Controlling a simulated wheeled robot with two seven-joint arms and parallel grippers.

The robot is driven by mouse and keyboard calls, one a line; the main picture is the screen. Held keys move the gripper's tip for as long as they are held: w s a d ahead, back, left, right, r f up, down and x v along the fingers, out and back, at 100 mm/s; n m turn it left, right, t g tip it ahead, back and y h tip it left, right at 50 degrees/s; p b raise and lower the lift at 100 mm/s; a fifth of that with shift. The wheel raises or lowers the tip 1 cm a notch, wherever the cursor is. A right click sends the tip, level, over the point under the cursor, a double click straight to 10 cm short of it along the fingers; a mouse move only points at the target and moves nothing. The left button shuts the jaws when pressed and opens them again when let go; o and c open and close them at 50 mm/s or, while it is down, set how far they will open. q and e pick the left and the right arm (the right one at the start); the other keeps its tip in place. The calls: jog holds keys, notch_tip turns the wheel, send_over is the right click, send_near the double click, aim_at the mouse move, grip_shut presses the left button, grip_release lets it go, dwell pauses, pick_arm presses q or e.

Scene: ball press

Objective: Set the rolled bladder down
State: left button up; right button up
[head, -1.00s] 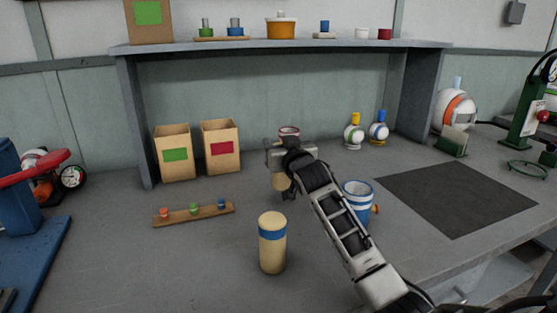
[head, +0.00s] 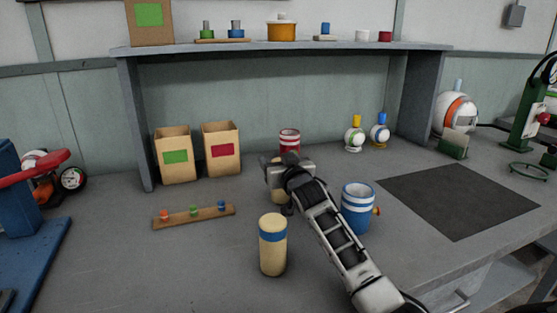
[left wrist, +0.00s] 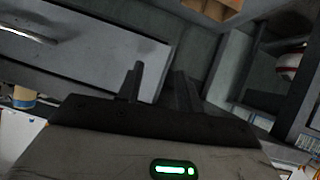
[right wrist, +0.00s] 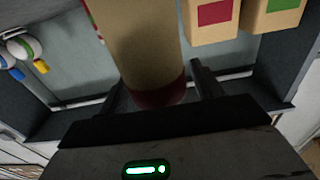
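My right gripper (head: 284,176) is at the middle of the bench, with its fingers around a tan rolled bladder (right wrist: 140,40) that has a dark red band at its near end. Little room shows between fingers and roll. In the head view the gripper mostly hides this roll, and I cannot tell whether its base touches the bench. A second tan roll with a blue band (head: 272,246) stands upright on the bench, nearer and slightly left. My left gripper (left wrist: 160,82) shows in the left wrist view, with its fingers apart and nothing between them.
A red-and-white cup (head: 289,141) stands just behind my right gripper. A blue-and-white cup (head: 357,212) stands right of my right forearm. Two cartons (head: 175,168), a peg strip (head: 194,215) and a dark mat (head: 455,200) are on the bench. Bare bench lies left of the blue-banded roll.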

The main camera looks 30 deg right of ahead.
jog(key=shift+r, duration=0.15)
jog(key=v, duration=1.2)
jog(key=shift+p, duration=0.45)
